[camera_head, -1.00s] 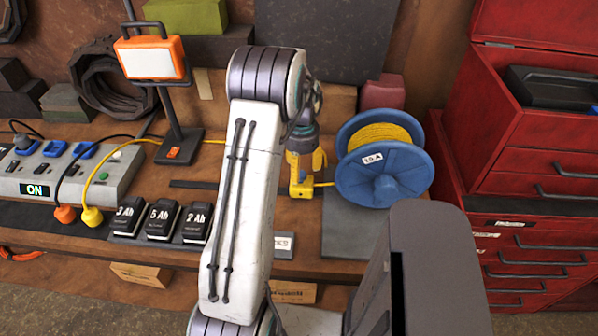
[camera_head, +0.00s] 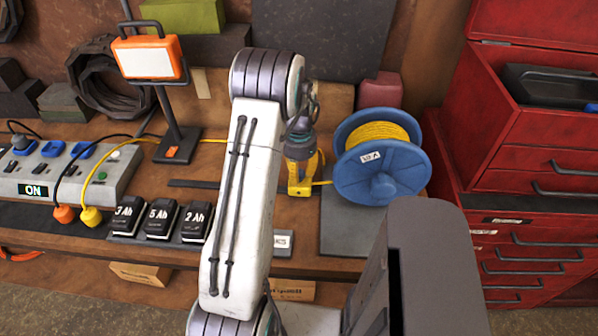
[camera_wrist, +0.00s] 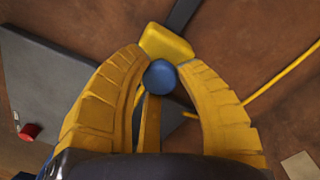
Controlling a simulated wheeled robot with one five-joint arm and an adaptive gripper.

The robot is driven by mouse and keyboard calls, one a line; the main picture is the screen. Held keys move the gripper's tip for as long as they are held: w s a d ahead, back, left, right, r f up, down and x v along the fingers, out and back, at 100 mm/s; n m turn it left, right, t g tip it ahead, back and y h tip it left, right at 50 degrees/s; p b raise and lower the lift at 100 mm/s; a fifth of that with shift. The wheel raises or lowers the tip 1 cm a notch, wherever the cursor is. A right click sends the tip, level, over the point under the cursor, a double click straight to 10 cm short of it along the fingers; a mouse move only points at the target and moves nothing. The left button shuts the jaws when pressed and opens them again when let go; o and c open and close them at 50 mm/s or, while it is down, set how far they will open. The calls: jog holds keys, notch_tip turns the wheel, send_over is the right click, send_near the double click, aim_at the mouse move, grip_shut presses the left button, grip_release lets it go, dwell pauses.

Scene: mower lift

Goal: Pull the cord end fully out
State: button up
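The cord end is a yellow block (camera_wrist: 167,42) with a blue ball (camera_wrist: 160,77). In the wrist view it sits between the fingertips of my gripper (camera_wrist: 162,62), which are closed in on it. In the head view my gripper (camera_head: 301,180) is low over the bench, left of the reel and partly behind my arm. The blue reel (camera_head: 408,178), wound with yellow cord (camera_head: 377,133), stands at the right. A short length of cord (camera_head: 322,183) runs between it and my gripper. In the wrist view a cord (camera_wrist: 283,73) also runs off to the right.
A power strip (camera_head: 112,175) with plugs is at the left, several black batteries (camera_head: 162,221) along the front. An orange lamp (camera_head: 150,58) stands behind. Red drawers (camera_head: 540,135) rise at the right. A grey mat (camera_head: 345,232) lies under the reel.

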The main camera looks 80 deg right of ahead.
grip_shut()
jog(key=shift+w, duration=0.1)
